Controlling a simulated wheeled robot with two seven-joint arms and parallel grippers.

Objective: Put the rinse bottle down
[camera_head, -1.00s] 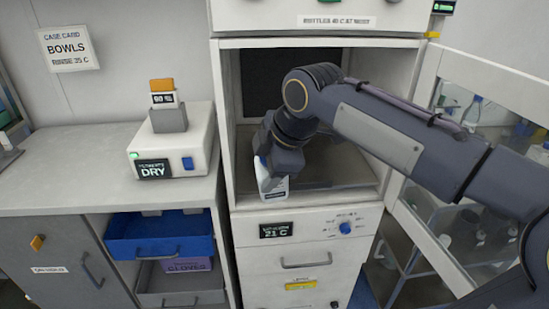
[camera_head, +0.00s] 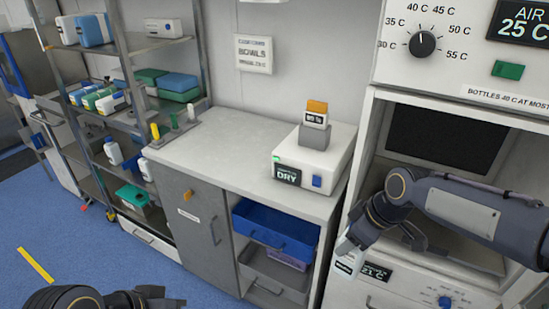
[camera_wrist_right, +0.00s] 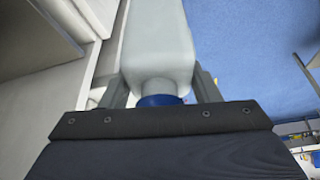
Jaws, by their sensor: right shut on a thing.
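The rinse bottle is pale grey-white with a blue neck (camera_wrist_right: 157,45). It also shows in the head view (camera_head: 348,262), with a dark label on it. My right gripper (camera_head: 354,245) is shut on the bottle. In the wrist view the two fingers of the right gripper (camera_wrist_right: 162,86) press on its sides near the neck. The bottle hangs in front of the warming cabinet (camera_head: 368,130), outside its opening.
A grey-white counter (camera_head: 225,150) lies left of the cabinet, with a white dryer box (camera_head: 325,155) on its right end. An open blue drawer (camera_head: 272,225) sits below. A rack (camera_head: 125,50) with boxes and bottles stands at the left. The counter's middle is clear.

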